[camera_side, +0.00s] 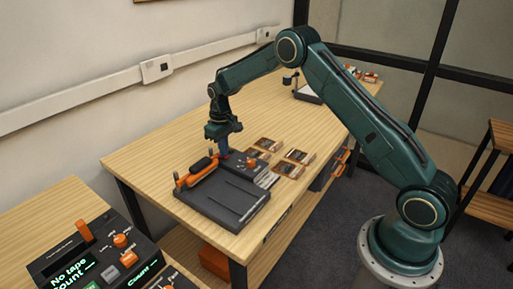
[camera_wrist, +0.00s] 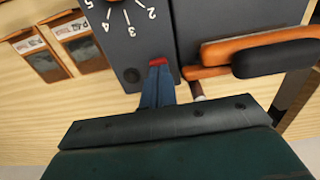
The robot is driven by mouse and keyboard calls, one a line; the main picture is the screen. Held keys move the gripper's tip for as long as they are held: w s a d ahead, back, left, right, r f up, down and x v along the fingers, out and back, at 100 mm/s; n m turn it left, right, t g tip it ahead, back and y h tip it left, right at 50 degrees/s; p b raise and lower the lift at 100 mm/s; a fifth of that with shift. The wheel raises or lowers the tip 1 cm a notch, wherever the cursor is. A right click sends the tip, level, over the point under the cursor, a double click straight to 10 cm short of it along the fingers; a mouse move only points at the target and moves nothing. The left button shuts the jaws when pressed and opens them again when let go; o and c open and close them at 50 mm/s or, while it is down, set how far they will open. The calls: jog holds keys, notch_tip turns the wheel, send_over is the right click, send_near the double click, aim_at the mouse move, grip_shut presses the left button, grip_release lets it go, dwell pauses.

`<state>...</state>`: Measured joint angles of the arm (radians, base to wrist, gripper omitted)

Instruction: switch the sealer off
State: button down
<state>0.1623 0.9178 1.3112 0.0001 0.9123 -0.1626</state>
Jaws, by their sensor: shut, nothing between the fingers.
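The sealer (camera_side: 228,203) is a dark grey machine on the wooden table, with an orange bar and black handle (camera_side: 201,164) along its left side. In the wrist view its control box (camera_wrist: 135,45) carries a numbered dial with an orange pointer, and a small red switch (camera_wrist: 158,62). My gripper (camera_side: 224,152) is over the control box. In the wrist view its blue fingers (camera_wrist: 157,73) are together and empty, their tips right at the red switch. They partly cover the switch, so its position and any contact are unclear.
Several small framed packets (camera_side: 284,169) lie beside the sealer. The orange bar and black handle (camera_wrist: 275,57) are close to the fingers in the wrist view. Another device with a lit display (camera_side: 90,262) stands at the lower left. The table behind is mostly clear.

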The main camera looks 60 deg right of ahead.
jog(key=shift+f, duration=0.25)
jog(key=shift+r, duration=0.1)
jog(key=shift+r, duration=3.45)
